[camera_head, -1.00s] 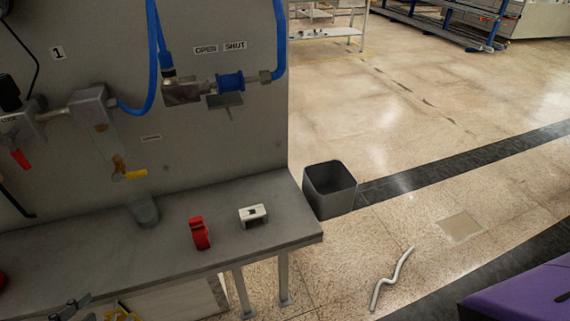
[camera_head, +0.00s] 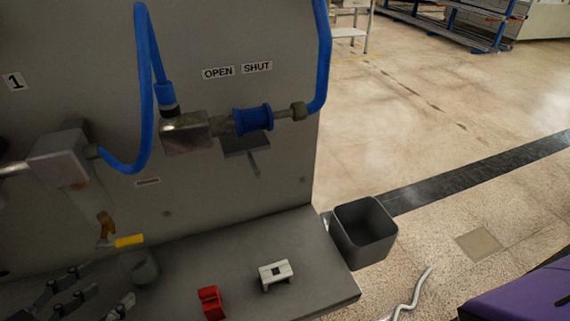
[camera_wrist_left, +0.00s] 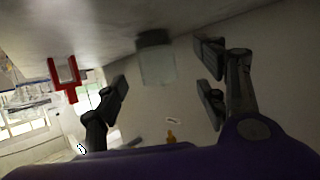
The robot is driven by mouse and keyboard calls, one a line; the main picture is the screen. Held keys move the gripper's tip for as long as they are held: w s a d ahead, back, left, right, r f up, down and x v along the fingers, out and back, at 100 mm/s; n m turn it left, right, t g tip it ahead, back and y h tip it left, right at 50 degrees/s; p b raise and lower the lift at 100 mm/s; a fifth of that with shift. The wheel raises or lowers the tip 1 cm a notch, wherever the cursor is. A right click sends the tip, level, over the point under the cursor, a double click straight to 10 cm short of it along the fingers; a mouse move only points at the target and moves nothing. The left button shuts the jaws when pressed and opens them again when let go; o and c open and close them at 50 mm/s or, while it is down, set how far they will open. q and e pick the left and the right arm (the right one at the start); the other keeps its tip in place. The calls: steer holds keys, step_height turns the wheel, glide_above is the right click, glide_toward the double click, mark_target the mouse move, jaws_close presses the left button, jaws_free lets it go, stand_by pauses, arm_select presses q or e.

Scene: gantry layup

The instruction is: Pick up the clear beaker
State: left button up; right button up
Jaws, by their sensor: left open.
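The clear beaker (camera_head: 143,267) stands on the grey bench at the lower left of the head view, close to the upright panel. It is faint, dark and see-through. In the left wrist view the beaker (camera_wrist_left: 157,62) appears upside down, beyond and between my fingers. My left gripper (camera_head: 98,286) is at the lower left of the head view, just left of the beaker. In the left wrist view the left gripper (camera_wrist_left: 166,85) is open with nothing held. The fingers appear apart from the beaker. My right gripper is not in view.
A red clip-like part (camera_head: 211,301) and a white block (camera_head: 275,274) lie on the bench (camera_head: 322,262) to the right. Blue hoses (camera_head: 147,95) hang on the panel. A grey bin (camera_head: 363,232) stands beyond the bench end.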

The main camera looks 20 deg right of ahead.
mark_target(126, 274)
arm_select(q)
steer(key=shift+w+d+f, duration=0.1)
steer(key=shift+w+d, duration=0.15)
steer(key=shift+d, duration=0.05)
steer(key=shift+s+d, duration=0.1)
steer(key=shift+d, duration=0.3)
steer(key=shift+w+d, duration=0.2)
steer(key=x, duration=0.2)
steer(key=p+x, duration=0.1)
steer(key=x, duration=0.1)
steer(key=shift+w+a+r, duration=0.1)
steer(key=shift+w+r, duration=0.1)
steer(key=shift+r, duration=0.05)
steer(key=shift+w+d+f, duration=0.3)
steer(key=shift+d, duration=0.05)
steer(key=c, duration=1.3)
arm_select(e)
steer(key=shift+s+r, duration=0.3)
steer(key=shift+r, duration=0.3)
